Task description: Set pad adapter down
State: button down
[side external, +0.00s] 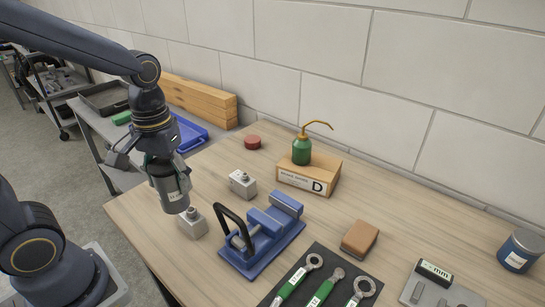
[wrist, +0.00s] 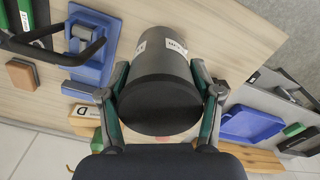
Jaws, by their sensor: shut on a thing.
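The pad adapter, which I take to be the dark grey cylinder (side external: 170,190) with a white label, hangs in my gripper (side external: 163,168). In the wrist view the cylinder (wrist: 160,85) sits between the two fingers of my gripper (wrist: 160,95), its dark round end facing the camera. My gripper is shut on its sides. In the side view its lower end is close to a small grey metal block (side external: 192,224) near the bench's left edge. I cannot tell whether they touch. The wrist view does not show this block.
A blue vise (side external: 262,243) with a black handle stands right of the cylinder.

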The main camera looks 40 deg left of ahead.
jog(key=w+a+r+n, duration=0.1)
jog(key=w+a, duration=0.5)
jog(key=w, duration=0.2)
jog(key=w+a+r+n, duration=0.1)
jog(key=w+a+r, duration=0.1)
jog(key=w+a, duration=0.5)
jog(key=shift+n, duration=0.4)
jog(key=shift+w+a+f, duration=1.25)
jog(key=shift+w+f, duration=1.15)
jog(key=shift+f, duration=0.3)
jog(key=shift+w+a+f, duration=1.2)
jog(key=shift+w+f, duration=1.25)
jog(key=shift+f, duration=0.25)
jog(key=shift+w+a+f, duration=1.25)
jog(key=shift+w+f, duration=1.15)
jog(key=shift+f, duration=0.3)
